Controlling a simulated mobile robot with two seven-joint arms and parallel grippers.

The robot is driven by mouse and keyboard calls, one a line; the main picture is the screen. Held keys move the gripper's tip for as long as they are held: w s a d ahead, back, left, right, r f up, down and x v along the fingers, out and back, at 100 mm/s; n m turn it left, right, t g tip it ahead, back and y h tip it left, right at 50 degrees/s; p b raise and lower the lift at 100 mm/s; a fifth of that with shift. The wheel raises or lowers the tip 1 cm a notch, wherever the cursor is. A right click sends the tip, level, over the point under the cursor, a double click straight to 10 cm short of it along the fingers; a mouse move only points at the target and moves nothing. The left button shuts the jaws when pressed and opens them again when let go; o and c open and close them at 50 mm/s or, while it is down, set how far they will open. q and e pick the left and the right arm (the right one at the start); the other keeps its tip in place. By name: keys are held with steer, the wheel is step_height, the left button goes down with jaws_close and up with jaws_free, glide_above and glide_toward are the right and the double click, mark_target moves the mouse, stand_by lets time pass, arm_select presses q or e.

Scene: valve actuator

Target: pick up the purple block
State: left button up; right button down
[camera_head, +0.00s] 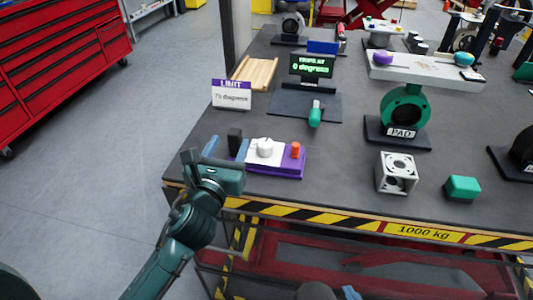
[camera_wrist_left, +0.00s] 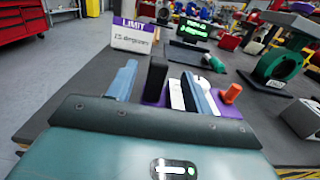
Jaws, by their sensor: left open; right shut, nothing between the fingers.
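A purple lump (camera_head: 382,58) lies on the left end of a raised white shelf, toward the back of the table. A flat purple base (camera_head: 287,171) near the front edge carries a white knob (camera_head: 265,148) and an orange peg (camera_head: 296,150). My left gripper (camera_head: 226,148) is open at that base's left end. In the left wrist view, a black upright block (camera_wrist_left: 157,77) and part of a white piece show between its blue fingers; contact cannot be told. What seems to be my right gripper (camera_head: 350,293) shows only slightly at the bottom edge, away from the purple things.
A limit sign (camera_head: 231,95), a green display (camera_head: 311,66) and a green-handled lever (camera_head: 316,113) stand behind the base. A green pad valve (camera_head: 405,106), a grey cube (camera_head: 397,173) and a green block (camera_head: 462,188) are to the right. The striped table edge runs in front.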

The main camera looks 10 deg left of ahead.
mark_target(236, 128)
arm_select(q)
steer(key=shift+w+r, duration=0.1)
steer(key=shift+w, duration=3.5)
steer(key=shift+c, duration=0.3)
jaws_close()
steer(key=shift+d+r, duration=0.1)
